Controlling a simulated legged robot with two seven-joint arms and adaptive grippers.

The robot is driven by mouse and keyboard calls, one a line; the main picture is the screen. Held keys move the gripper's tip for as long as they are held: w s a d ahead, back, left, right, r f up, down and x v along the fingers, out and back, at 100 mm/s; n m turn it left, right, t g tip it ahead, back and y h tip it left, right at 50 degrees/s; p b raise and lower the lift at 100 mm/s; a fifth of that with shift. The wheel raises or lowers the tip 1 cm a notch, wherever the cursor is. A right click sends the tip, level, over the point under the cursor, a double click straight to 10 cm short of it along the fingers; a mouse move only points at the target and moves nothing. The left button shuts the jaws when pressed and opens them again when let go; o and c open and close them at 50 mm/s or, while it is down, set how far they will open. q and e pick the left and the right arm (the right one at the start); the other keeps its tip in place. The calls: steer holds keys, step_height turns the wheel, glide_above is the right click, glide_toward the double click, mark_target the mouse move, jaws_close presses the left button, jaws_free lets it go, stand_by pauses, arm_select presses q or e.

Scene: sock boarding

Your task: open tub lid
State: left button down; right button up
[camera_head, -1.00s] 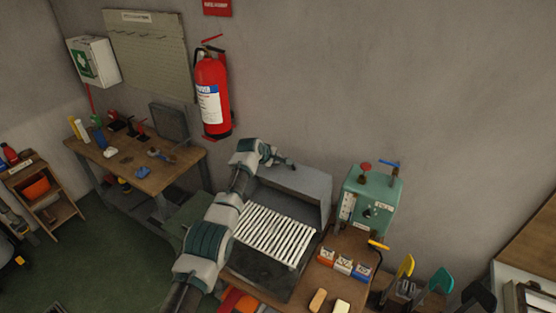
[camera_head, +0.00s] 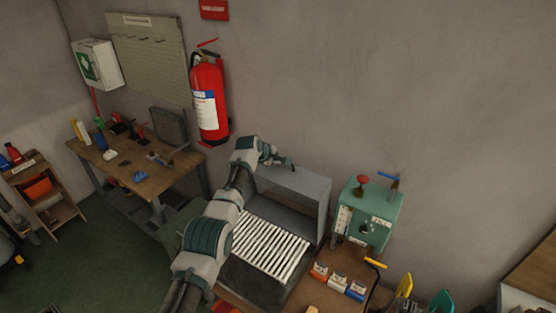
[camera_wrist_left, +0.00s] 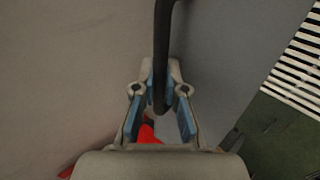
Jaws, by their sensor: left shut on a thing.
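The tub (camera_head: 250,280) is a dark grey box with a white slatted rack (camera_head: 270,245) inside. Its grey lid (camera_head: 305,190) stands raised at the back, leaving the slats exposed. My left arm reaches over the tub's left side, and my left gripper (camera_head: 283,163) is at the lid's upper edge. In the left wrist view, a dark handle bar (camera_wrist_left: 163,50) runs between the blue-padded fingers of the left gripper (camera_wrist_left: 160,110), which is shut on it. The grey lid (camera_wrist_left: 220,60) fills the area right of the bar. My right gripper is not in view.
A green box (camera_head: 370,215) with a red knob stands right of the tub, with several small cartons (camera_head: 337,281) before it. A red fire extinguisher (camera_head: 209,100) hangs on the wall behind. A wooden workbench (camera_head: 140,165) stands at the left.

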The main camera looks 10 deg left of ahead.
arm_select(q)
steer(key=shift+s+f, duration=0.15)
steer(key=shift+f, duration=0.2)
steer(key=c, duration=1.2)
jaws_free()
steer(key=shift+d, duration=0.1)
steer(key=shift+w+r, duration=0.1)
steer(key=shift+w, duration=0.1)
steer(key=shift+r, duration=0.25)
steer(key=v, duration=1.1)
steer(key=shift+s, duration=0.25)
steer(key=shift+r, duration=0.1)
